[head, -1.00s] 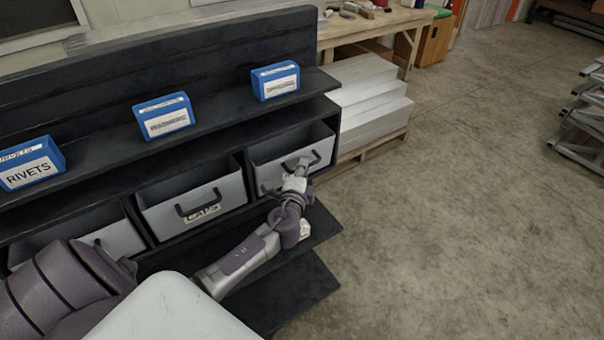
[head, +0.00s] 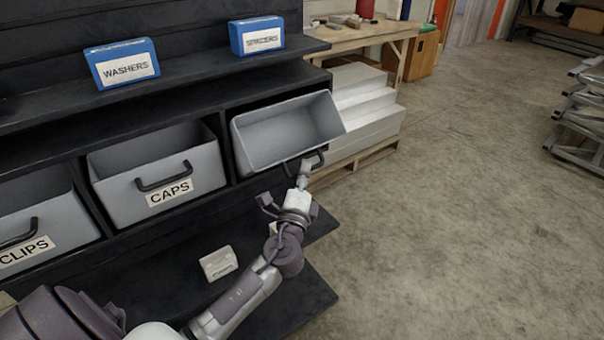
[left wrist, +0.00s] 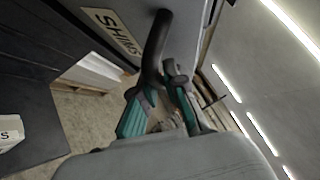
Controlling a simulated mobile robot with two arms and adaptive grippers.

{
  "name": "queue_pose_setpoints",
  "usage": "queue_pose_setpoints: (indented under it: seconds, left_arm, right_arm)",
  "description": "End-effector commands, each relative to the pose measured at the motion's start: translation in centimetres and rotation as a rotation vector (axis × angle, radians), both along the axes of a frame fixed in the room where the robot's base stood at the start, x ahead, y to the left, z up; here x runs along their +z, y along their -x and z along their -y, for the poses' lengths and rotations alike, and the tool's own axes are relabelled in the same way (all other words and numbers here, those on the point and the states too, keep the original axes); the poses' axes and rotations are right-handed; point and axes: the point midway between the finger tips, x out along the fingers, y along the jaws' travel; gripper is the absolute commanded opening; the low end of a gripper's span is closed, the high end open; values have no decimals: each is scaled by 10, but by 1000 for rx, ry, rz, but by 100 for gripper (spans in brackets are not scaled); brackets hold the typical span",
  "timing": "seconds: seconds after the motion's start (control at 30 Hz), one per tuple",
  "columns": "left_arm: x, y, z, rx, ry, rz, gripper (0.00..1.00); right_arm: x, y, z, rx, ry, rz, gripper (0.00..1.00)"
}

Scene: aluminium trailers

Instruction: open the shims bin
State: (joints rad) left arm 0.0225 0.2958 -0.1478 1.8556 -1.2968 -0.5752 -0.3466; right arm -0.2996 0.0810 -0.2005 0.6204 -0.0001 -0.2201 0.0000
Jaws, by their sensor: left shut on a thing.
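The shims bin (head: 288,133) is the grey bin at the right end of the shelf row. It is tipped forward out of its cubby, its open top facing me, and its inside looks empty. Its label, reading SHIMS (left wrist: 112,30), shows in the left wrist view. My left gripper (head: 304,172) is at the bin's front, and its fingers (left wrist: 160,92) are shut on the black handle (left wrist: 155,45). The handle also shows in the head view (head: 319,160), partly hidden by the gripper. My right gripper is not in view.
The caps bin (head: 125,205) and clips bin (head: 60,225) sit to the left in the same row. Blue washers (head: 100,72) and spacers (head: 257,27) boxes stand on the shelf above. A small white box (head: 218,263) lies on the lower shelf.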

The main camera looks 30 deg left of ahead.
Motion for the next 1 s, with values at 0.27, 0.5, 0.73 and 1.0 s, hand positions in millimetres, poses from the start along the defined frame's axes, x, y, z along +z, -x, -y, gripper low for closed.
queue_pose_setpoints:
  seconds: [0.27,0.5,0.73,1.0]
  left_arm:
    - [-8,1,2,0,2,-3,0]
    - [-8,1,2,0,2,-2,0]
    - [-7,1,2,0,2,-1,19]
    - [-6,1,2,0,1,0,37]
  right_arm:
    - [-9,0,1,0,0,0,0]
    - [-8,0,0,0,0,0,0]
    - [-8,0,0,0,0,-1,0]
    - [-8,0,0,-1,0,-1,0]
